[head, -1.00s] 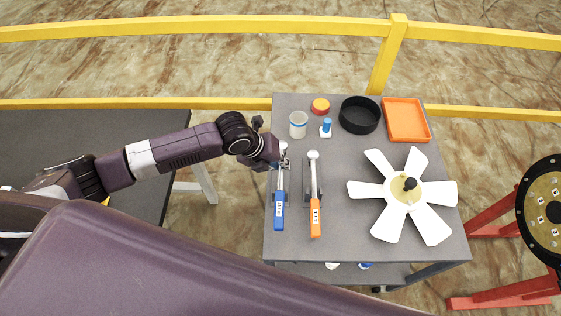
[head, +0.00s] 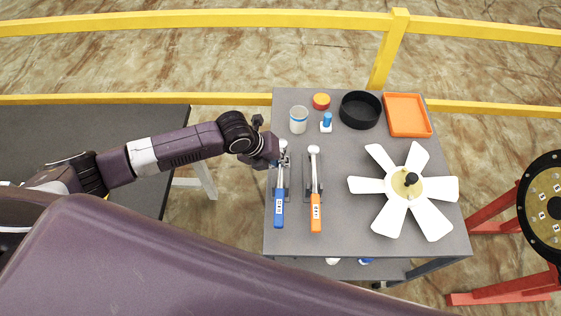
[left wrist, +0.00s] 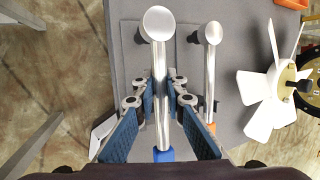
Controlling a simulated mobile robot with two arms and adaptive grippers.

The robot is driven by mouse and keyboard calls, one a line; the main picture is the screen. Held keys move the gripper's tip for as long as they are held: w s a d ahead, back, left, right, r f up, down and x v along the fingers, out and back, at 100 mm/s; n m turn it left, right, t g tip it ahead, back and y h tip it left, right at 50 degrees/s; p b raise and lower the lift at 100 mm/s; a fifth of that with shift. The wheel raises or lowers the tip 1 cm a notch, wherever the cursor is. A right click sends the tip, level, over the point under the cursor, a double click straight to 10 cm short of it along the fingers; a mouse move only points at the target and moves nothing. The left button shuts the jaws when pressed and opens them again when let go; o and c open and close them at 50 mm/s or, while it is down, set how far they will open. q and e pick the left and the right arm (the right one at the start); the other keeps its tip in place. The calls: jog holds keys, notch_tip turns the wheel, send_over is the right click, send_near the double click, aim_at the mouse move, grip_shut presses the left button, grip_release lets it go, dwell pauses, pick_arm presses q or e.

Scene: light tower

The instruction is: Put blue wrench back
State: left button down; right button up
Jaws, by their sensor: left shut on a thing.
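The blue wrench (head: 279,208) has a blue handle and a silver shaft. It lies lengthwise along the left side of the grey table top (head: 340,235), on or just over a dark holder. My left gripper (head: 283,160) is shut on its silver shaft near the round head. In the left wrist view the blue wrench (left wrist: 160,85) runs between the two blue-padded fingers of my left gripper (left wrist: 161,110). Whether the wrench touches the holder cannot be told. My right gripper is not in view.
An orange-handled wrench (head: 316,208) lies in its own holder just right of it. A white fan (head: 395,212), a black round tray (head: 360,112), an orange tray (head: 407,132), a white cup (head: 299,120), a red-orange round part (head: 321,101) and a small blue-topped part (head: 327,122) share the table. Yellow rails (head: 330,18) run behind.

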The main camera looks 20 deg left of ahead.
pick_arm(q)
jog(key=shift+w+r, duration=0.1)
dwell(0.6)
jog(key=shift+f+b, duration=0.7)
jog(key=shift+f, duration=0.75)
jog(key=c, duration=1.9)
grip_release()
jog(key=shift+f, duration=0.1)
jog(key=v, duration=1.2)
